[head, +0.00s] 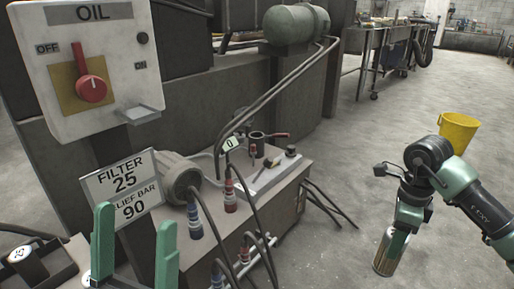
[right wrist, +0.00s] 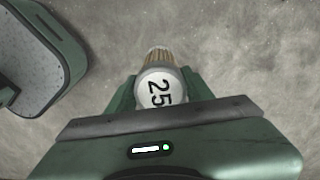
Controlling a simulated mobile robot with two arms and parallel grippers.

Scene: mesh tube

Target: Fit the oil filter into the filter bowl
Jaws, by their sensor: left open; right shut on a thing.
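The oil filter (head: 387,254) is a metallic cylinder held by my right gripper (head: 399,220) above the floor, to the right of the oil unit. In the right wrist view, its white end marked 25 (right wrist: 157,90) and its ribbed tan side show between the fingers of the right gripper (right wrist: 155,95). A small dark open-topped cylinder (head: 257,144) with a red handle, on top of the oil unit, looks like the filter bowl; its inside is too small to make out. My left gripper (head: 135,250) is open and empty in front of the sign at lower left.
The oil unit (head: 283,190) carries hoses, red and blue fittings and a motor (head: 180,175). A sign (head: 124,187) reads FILTER 25 and 90. An OIL switch box (head: 90,70) stands upper left. A dark tray (head: 40,275) holds another labelled cylinder. A yellow bucket (head: 458,132) stands right.

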